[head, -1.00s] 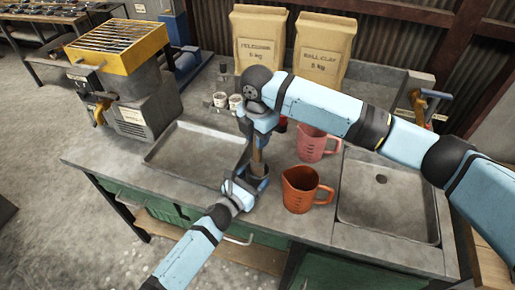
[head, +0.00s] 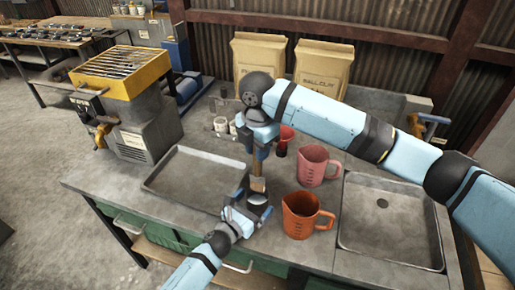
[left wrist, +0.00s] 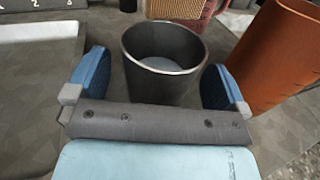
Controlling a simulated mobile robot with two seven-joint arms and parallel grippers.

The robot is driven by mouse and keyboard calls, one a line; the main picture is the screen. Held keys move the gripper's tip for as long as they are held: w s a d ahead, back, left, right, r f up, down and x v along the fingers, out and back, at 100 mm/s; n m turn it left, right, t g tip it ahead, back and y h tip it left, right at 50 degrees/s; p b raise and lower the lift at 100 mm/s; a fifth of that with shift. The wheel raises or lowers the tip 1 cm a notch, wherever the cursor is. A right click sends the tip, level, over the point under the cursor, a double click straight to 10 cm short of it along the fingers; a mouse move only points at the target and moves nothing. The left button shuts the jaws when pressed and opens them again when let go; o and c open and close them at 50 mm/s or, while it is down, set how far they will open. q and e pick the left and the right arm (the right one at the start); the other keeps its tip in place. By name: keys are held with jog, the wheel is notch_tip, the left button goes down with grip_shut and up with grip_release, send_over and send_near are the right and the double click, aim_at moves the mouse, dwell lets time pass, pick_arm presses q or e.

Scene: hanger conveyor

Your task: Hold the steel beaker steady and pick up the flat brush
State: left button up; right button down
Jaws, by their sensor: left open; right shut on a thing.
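The steel beaker (head: 257,200) stands upright near the worktop's front edge. In the left wrist view the beaker (left wrist: 163,92) is between the two blue fingers of my left gripper (left wrist: 155,88), which is open around it with gaps on both sides. In the head view my left gripper (head: 248,210) partly hides the beaker. My right gripper (head: 261,152) points down above the beaker and is shut on the flat brush (head: 258,184), bristles down. The brown bristles (left wrist: 178,8) show beyond the beaker's far rim in the left wrist view. The beaker looks empty inside.
An orange jug (head: 300,216) stands close right of the beaker, with a pink jug (head: 313,166) behind it. Two paper sacks (head: 322,70) stand at the back.

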pick_arm(q)
jog(key=v, duration=1.2)
